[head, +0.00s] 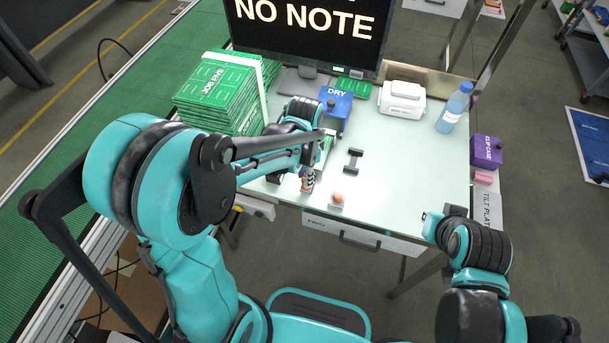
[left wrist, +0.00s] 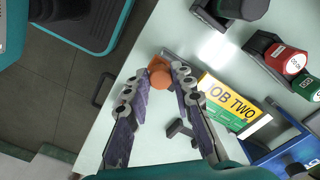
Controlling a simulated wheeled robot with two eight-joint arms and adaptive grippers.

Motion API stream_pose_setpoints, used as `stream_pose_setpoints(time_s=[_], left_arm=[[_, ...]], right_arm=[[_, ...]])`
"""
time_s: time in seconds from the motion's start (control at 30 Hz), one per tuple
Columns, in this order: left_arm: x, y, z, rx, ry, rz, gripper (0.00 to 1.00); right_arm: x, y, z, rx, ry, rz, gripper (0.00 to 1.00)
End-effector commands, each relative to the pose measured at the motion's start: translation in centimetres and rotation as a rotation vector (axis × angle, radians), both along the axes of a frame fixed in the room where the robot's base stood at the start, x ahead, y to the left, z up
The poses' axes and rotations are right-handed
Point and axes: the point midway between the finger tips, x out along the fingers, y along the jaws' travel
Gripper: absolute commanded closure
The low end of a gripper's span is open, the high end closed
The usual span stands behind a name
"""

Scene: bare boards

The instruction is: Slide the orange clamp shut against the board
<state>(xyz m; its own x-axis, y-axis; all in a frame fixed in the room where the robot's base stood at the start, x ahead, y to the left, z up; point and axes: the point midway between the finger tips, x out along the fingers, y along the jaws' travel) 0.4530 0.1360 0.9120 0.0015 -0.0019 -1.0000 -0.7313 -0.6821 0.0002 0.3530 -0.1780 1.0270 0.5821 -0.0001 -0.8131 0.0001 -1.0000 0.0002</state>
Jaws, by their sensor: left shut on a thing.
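In the left wrist view the orange clamp (left wrist: 159,75) sits between the fingertips of my left gripper (left wrist: 155,82), which is shut on it. A grey metal bar lies beside the clamp. The board (left wrist: 228,102), with a yellow "JOB TWO" label and a green part, lies to the right of the fingers. Whether the clamp touches the board I cannot tell. In the head view my left gripper (head: 308,180) is low over the table's front part, and my arm hides much of the board. My right arm's end (head: 432,226) is off the table's front right; its finger state is unclear.
A small orange-topped block (head: 337,200) stands near the front edge. A dark dumbbell-shaped piece (head: 353,160) lies right of my left gripper. The blue DRY box (head: 335,103) is behind, green board stacks (head: 215,98) at left. The table's right half is mostly clear.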

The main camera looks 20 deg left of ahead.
Motion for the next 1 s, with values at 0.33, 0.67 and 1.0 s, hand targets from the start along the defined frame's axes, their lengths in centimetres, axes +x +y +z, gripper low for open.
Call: stream_pose_setpoints(time_s=[0.33,0.67,1.0], left_arm=[[3.3,-0.1,0.0,0.002,-0.002,0.001,1.00],[3.3,-0.1,0.0,0.002,-0.004,0.001,0.55],[3.2,-0.1,1.3,0.002,-0.001,0.001,0.55]], right_arm=[[0.0,0.0,-0.2,0.000,0.000,0.000,1.00],[0.0,0.0,-0.2,0.000,0.000,0.000,1.00],[0.0,0.0,-0.2,0.000,0.000,0.000,1.00]])
